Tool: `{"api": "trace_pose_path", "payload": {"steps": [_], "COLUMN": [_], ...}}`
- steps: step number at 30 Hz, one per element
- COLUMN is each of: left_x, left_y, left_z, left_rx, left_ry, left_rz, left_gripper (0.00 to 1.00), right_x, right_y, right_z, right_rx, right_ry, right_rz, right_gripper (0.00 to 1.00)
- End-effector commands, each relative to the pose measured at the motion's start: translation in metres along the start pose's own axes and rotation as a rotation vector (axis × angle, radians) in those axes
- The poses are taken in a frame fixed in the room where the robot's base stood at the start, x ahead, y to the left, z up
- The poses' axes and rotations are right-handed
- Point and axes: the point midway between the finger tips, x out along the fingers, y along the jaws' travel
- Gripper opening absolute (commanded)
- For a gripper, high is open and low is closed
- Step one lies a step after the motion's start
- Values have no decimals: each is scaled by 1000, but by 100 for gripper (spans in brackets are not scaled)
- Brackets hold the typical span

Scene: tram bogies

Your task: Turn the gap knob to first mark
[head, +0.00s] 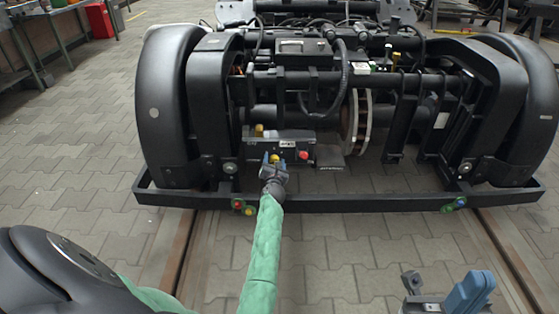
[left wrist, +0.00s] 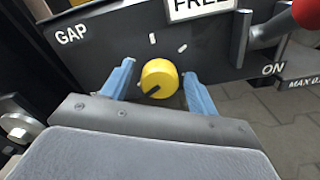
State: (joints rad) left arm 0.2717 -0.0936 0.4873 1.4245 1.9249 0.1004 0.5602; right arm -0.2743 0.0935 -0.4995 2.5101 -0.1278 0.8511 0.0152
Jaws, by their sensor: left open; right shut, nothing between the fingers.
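The yellow gap knob (left wrist: 158,78) sits on a dark panel (left wrist: 215,55) beside the label GAP. A dark pointer line on the knob points down and to the left. Two short white marks (left wrist: 152,38) are above and to the upper right of the knob. My left gripper (left wrist: 158,71) is open, with one blue finger on each side of the knob; narrow gaps seem to show, though contact is hard to tell. In the head view my left gripper (head: 275,161) is at the panel, partly covering the knob. My right gripper (head: 468,291) is shut and empty at the lower right.
A red knob (head: 303,154) and a lever (left wrist: 240,38) near the word ON are right of the gap knob. A sign (left wrist: 200,8) is above it. The bogie's black front bar (head: 350,201) runs below the panel. Paved floor (head: 330,255) before it is clear.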

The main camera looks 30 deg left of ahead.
Motion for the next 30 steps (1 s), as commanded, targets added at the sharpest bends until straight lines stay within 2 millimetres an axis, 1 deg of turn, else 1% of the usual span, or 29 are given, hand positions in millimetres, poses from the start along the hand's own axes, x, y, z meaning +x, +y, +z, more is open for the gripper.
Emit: {"api": "trace_pose_path", "payload": {"steps": [5, 13, 14, 15, 21, 30], "left_x": [0, 0, -2, -10, -37, -78], "left_y": [0, 0, 0, 0, 1, 0], "left_z": [-1, -1, 0, 1, 2, 1], "left_rx": [63, 260, 273, 273, 274, 272], "left_ry": [0, -1, -1, 1, 0, 1], "left_rz": [1, 1, 0, -1, 0, 0], "left_gripper": [59, 59, 59, 59, 59, 59], "right_x": [-3, -11, -9, -4, 5, 15], "right_y": [0, -1, 0, 0, 0, 1], "right_z": [0, 1, 1, 1, -1, -1], "right_rx": [0, 0, 0, 0, 0, 0], "right_ry": [0, 0, 0, -2, 0, 0], "right_rz": [0, 0, 0, 0, 0, 0], "right_gripper": [0, 0, 0, 0, 0, 0]}}
